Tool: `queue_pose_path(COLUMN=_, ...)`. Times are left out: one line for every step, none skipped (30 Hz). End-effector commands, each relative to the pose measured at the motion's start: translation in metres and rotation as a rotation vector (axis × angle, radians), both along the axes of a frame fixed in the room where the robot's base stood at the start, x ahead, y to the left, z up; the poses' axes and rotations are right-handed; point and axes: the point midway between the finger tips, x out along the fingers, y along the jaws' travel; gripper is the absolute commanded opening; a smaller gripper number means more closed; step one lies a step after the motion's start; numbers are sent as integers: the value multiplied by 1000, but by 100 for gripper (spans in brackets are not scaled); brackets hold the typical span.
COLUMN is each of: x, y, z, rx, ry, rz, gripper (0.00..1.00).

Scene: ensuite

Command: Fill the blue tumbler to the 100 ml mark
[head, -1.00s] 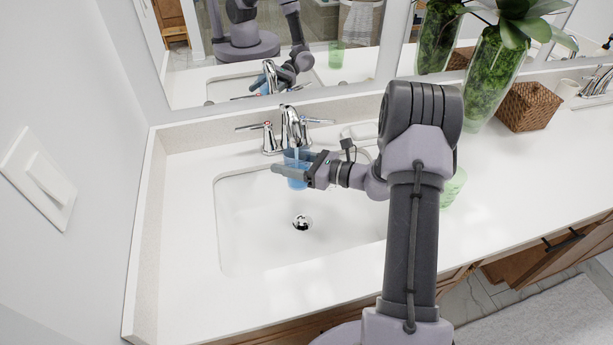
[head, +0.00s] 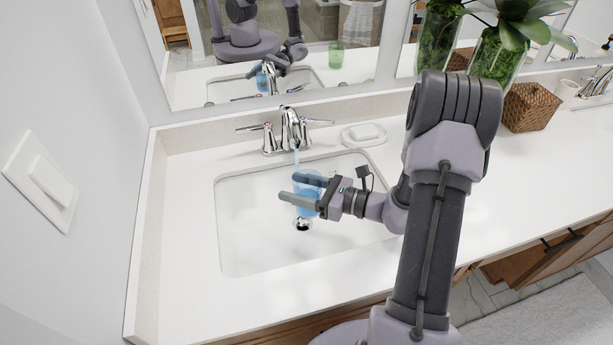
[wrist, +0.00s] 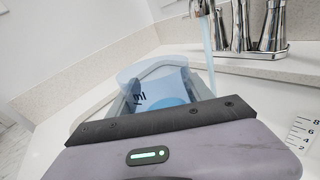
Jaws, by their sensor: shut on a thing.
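The clear blue tumbler (head: 306,189) is between the fingers of my gripper (head: 289,187), held above the sink basin near the drain. It also shows in the wrist view (wrist: 150,74), where "ml" lettering is visible on it; the mark's number and the water level cannot be read. The chrome faucet (head: 290,124) is running. In the wrist view the water stream (wrist: 207,48) falls to the right of the tumbler's rim, apparently outside it. Where the stream lands is hidden.
The white sink basin (head: 255,240) is around and below the tumbler. A soap dish (head: 364,135) sits behind it on the counter. A wicker basket (head: 530,107) and glass vases with plants stand at the right. A green tumbler shows in the mirror (head: 336,55).

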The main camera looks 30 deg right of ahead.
Motion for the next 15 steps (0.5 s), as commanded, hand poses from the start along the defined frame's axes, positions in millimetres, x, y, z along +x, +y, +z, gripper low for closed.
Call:
queue_pose_path(x=-2, y=0, z=12, rx=0, ry=-1, rz=-1, gripper=13)
queue_pose_path(x=-3, y=0, z=17, rx=0, ry=-1, rz=-1, gripper=13)
queue_pose_path(x=-5, y=1, z=22, rx=0, ry=-1, rz=-1, gripper=13)
queue_pose_path(x=-7, y=1, z=25, rx=0, ry=0, rz=-1, gripper=13)
queue_pose_path(x=-8, y=1, z=29, rx=0, ry=0, rz=-1, gripper=13)
queue_pose_path(x=-10, y=2, z=34, rx=0, ry=-1, rz=-1, gripper=13)
queue_pose_path(x=-11, y=2, z=38, rx=0, ry=-1, rz=-1, gripper=13)
queue_pose_path(x=-12, y=2, z=42, rx=-1, ry=-2, rz=-1, gripper=13)
queue_pose_path(x=-14, y=3, z=47, rx=-1, ry=-2, rz=-1, gripper=13)
queue_pose_path(x=-15, y=3, z=51, rx=0, ry=-1, rz=-1, gripper=13)
queue_pose_path(x=-17, y=3, z=54, rx=-1, ry=-1, rz=-1, gripper=13)
queue_pose_path(x=-19, y=3, z=59, rx=-1, ry=-1, rz=-1, gripper=13)
queue_pose_path(x=-20, y=4, z=63, rx=-1, ry=-1, rz=-1, gripper=13)
queue_pose_path(x=-21, y=4, z=67, rx=-1, ry=-1, rz=-1, gripper=13)
queue_pose_path(x=-23, y=4, z=72, rx=-1, ry=-1, rz=-1, gripper=13)
